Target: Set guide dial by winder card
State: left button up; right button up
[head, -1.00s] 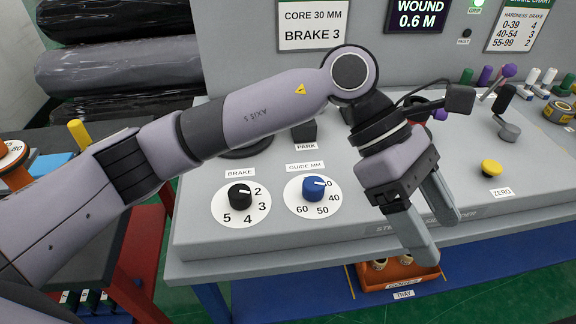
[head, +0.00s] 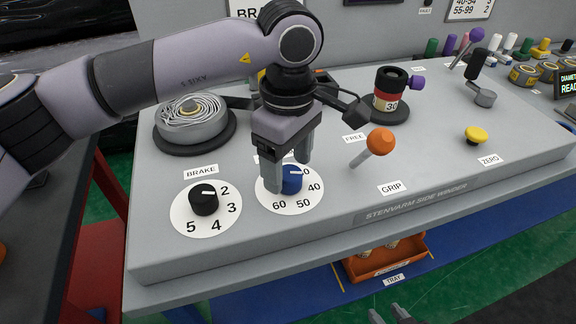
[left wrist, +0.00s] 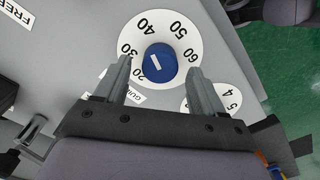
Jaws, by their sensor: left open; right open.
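The guide dial is a blue knob (head: 291,182) on a white round scale (head: 277,205) marked up to 60. My left gripper (head: 288,172) points down over it, open, one finger on each side. In the left wrist view the blue knob (left wrist: 159,63) lies between the fingertips, with gaps on both sides. Its white mark slants toward the low-number side; the exact number is unclear. The winder card (head: 250,8) is cut off at the top, showing only part of its brake line. My right gripper (head: 392,315) is open at the bottom edge, away from the panel.
The black brake dial (head: 204,199) sits left of the guide dial. An orange-knobbed grip lever (head: 378,143) rises to the right. A wrapped roll (head: 190,118) and a spindle labelled 30 (head: 388,90) stand behind. An orange tray (head: 385,262) sits below the panel.

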pick_arm(q)
jog(key=shift+f, duration=0.8)
jog(key=c, duration=1.1)
jog(key=shift+o, duration=0.2)
pick_arm(e)
jog(key=shift+f, duration=0.1)
